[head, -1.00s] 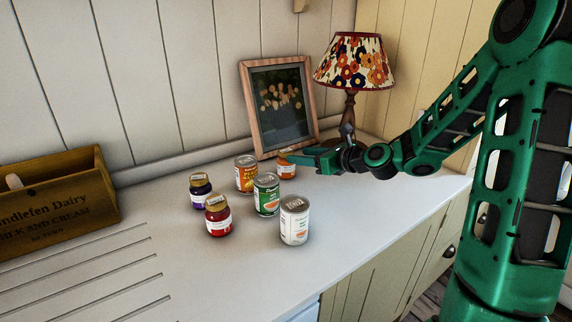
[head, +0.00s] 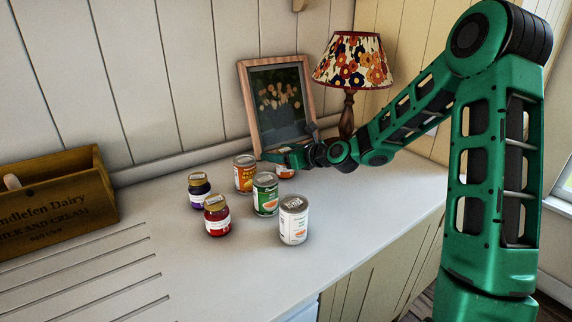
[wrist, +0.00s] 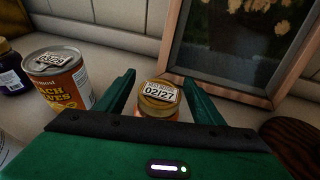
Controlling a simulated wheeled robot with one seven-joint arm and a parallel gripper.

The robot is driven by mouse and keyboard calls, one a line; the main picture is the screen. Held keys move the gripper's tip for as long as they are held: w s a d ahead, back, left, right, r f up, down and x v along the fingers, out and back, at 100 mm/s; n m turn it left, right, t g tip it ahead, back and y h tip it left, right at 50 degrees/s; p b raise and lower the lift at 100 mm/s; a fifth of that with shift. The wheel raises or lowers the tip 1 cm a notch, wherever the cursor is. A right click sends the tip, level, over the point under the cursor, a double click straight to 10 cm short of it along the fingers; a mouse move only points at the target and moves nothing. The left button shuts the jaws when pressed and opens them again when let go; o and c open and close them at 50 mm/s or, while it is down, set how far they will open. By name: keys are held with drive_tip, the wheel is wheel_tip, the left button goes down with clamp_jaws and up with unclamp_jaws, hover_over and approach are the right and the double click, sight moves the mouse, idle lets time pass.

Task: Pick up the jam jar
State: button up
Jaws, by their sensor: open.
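A small jar with a gold lid and orange contents (wrist: 158,103) is between the two fingers of my open gripper (wrist: 160,78) in the wrist view. Its lid label reads 02/27. In the head view the orange jar (head: 286,173) is mostly hidden behind my gripper (head: 270,156), near the picture frame. Two other gold-lidded jars stand to the left: a red one (head: 217,216) and a dark purple one (head: 199,190). Whether the fingers touch the orange jar I cannot tell.
An orange peach can (head: 245,173) stands just left of the orange jar. A green can (head: 265,196) and a white can (head: 293,222) stand in front. A picture frame (head: 243,90) and a lamp (head: 352,62) are behind. A wooden crate (head: 60,205) sits far left.

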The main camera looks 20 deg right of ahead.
drive_tip(key=shift+w+a+f, duration=0.15)
drive_tip(key=shift+w+a, duration=0.1)
drive_tip(key=shift+w, duration=0.2)
drive_tip(key=c, duration=1.4)
